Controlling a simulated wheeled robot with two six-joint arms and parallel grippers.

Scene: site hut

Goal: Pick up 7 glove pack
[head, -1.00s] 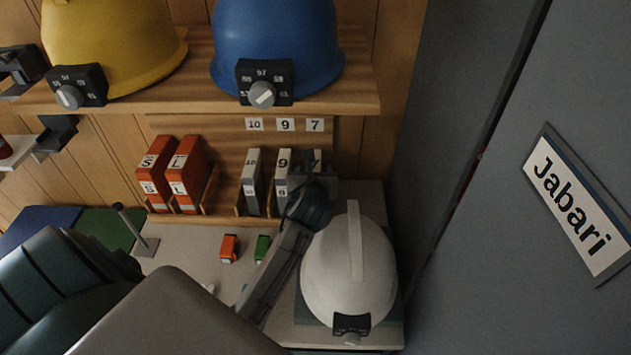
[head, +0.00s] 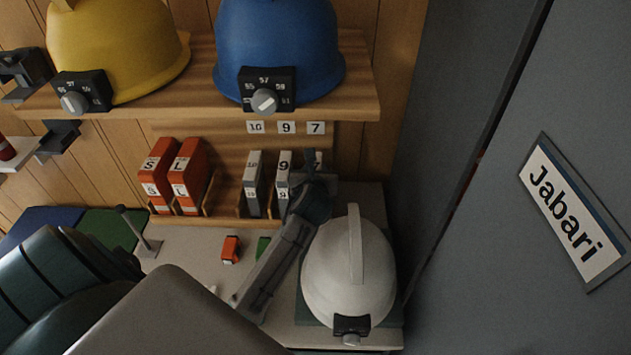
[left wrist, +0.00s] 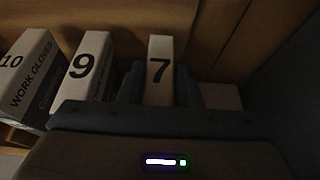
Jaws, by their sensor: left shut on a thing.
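The 7 glove pack (left wrist: 159,75) is a slim pale box marked 7, standing upright between the two fingers of my left gripper in the left wrist view. In the head view only a sliver of the 7 pack (head: 318,158) shows, behind my gripper. My left gripper (head: 322,182) is shut on it, at the right end of the glove rack. My arm hides the lower part of the pack, so I cannot tell whether it is clear of its slot. My right gripper is not in view.
The 9 pack (head: 283,172) and 10 pack (head: 253,180) stand just left. Orange S (head: 160,172) and L (head: 190,175) packs are farther left. A white helmet (head: 345,265) sits close to my arm. A shelf with a blue helmet (head: 275,50) is above; a grey locker (head: 500,200) is right.

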